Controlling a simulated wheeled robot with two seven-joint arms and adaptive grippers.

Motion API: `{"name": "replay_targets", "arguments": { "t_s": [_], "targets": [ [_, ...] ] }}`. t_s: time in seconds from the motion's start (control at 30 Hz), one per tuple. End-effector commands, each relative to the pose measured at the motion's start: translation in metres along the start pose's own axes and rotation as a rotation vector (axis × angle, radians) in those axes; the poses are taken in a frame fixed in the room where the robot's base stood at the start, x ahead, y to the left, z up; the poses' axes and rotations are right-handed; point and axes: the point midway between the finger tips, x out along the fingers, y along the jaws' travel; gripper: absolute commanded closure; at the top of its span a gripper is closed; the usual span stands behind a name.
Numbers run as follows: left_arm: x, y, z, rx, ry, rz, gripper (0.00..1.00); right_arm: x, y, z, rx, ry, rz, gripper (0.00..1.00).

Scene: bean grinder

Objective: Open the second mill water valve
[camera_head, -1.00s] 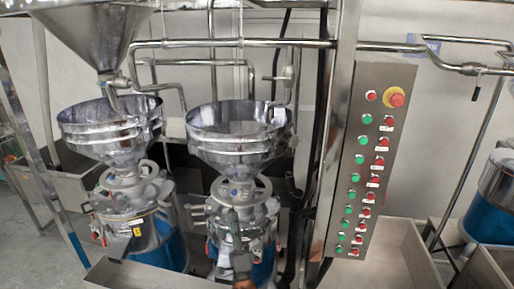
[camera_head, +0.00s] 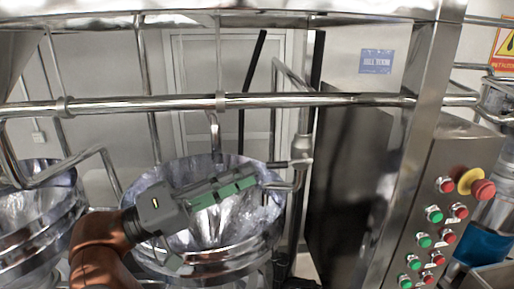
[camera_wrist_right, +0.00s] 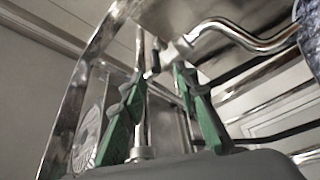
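The second mill's water valve (camera_head: 301,150) is a metal fitting on the vertical pipe, right of the second mill's hopper (camera_head: 262,243). A short lever (camera_head: 280,164) sticks out to its left. My right gripper (camera_head: 252,180) is over the hopper with its green fingers pointing right, toward the valve. In the right wrist view, the right gripper (camera_wrist_right: 161,73) has its fingers apart. The valve fitting (camera_wrist_right: 178,50) and its curved spout appear ahead, beyond the fingertips. I cannot tell whether the lever lies between the fingers or is touched. My left gripper is out of view.
A long horizontal pipe (camera_head: 350,100) runs above the hopper. The first mill's hopper (camera_head: 40,225) is at the left. A steel control panel (camera_head: 440,215) with green and red buttons stands at the right. Thin vertical pipes rise behind the hopper.

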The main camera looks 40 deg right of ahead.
Motion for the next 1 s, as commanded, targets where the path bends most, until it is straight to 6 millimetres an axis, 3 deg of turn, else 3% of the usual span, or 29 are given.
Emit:
{"name": "replay_targets", "arguments": {
  "t_s": [0.5, 0.77, 0.9, 1.0],
  "targets": [
    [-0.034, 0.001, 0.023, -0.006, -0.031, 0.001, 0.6, 0.071, -0.004, -0.004, -0.002, -0.009, 0.0, 0.72],
    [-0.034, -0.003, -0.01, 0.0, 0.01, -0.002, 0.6, 0.078, -0.005, -0.004, -0.002, -0.006, 0.001, 0.72],
    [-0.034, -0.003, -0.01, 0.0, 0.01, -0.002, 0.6, 0.078, -0.005, -0.004, -0.002, -0.006, 0.001, 0.72],
    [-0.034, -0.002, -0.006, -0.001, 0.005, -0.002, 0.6, 0.078, -0.005, -0.004, -0.002, -0.005, 0.0, 0.79]
  ]
}}
